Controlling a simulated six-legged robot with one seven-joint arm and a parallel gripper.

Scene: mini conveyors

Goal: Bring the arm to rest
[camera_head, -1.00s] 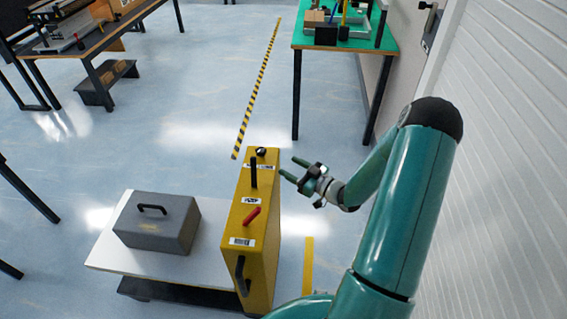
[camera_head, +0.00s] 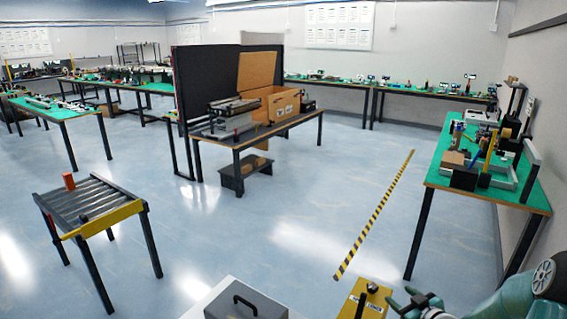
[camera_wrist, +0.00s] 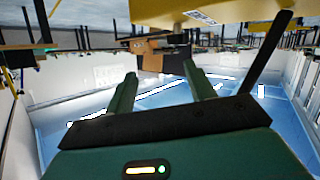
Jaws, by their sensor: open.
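My gripper (camera_head: 408,301) shows at the bottom right of the head view, just right of the yellow box's top. Its teal fingers stand apart in the wrist view (camera_wrist: 160,75), with nothing between them. My teal arm (camera_head: 510,300) enters from the lower right corner, and most of it is out of frame. The yellow box (camera_head: 372,302) shows only its top with a dark knob. A yellow body with a label (camera_wrist: 225,14) fills the top of the wrist view, above the fingertips; I cannot tell if it is close to touching.
A grey case (camera_head: 245,303) sits left of the yellow box. A green-topped table (camera_head: 440,178) stands at right by the wall. Open floor with a striped line (camera_head: 378,212) lies between.

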